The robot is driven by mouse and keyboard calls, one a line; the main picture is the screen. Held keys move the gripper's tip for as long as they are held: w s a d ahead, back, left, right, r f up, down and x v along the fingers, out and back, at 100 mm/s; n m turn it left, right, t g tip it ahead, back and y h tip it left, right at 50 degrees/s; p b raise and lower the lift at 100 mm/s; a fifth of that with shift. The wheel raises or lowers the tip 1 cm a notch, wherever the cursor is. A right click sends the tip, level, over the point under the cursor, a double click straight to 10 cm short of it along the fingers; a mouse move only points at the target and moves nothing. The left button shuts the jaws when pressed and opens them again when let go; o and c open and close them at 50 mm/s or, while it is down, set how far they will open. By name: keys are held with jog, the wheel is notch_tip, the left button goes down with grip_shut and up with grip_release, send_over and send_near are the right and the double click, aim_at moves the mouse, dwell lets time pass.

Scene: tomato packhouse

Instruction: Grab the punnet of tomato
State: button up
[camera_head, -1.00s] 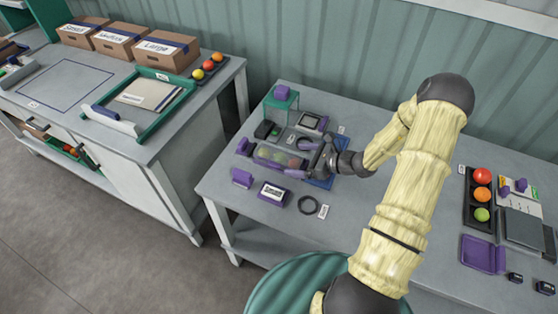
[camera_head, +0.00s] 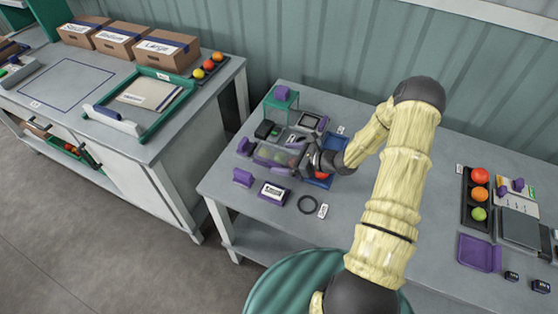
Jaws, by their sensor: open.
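The jaws are open. The wrist hides part of the punnet's right end and the mat, and a red tomato shows just below the wrist. I cannot tell whether the fingers touch the punnet.
Purple blocks (camera_head: 242,177) and a labelled box (camera_head: 272,192) stand in front of the punnet. A green stand (camera_head: 281,99) and a scale-like device (camera_head: 312,121) are behind. A tomato tray (camera_head: 467,213) is at right.

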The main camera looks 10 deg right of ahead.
jog(key=shift+c, duration=0.4)
jog(key=c, duration=1.6)
jog(key=shift+r, duration=0.15)
notch_tip(320, 180, up, 10)
jog(key=shift+f+b, duration=0.15)
jog(key=shift+b, duration=0.4)
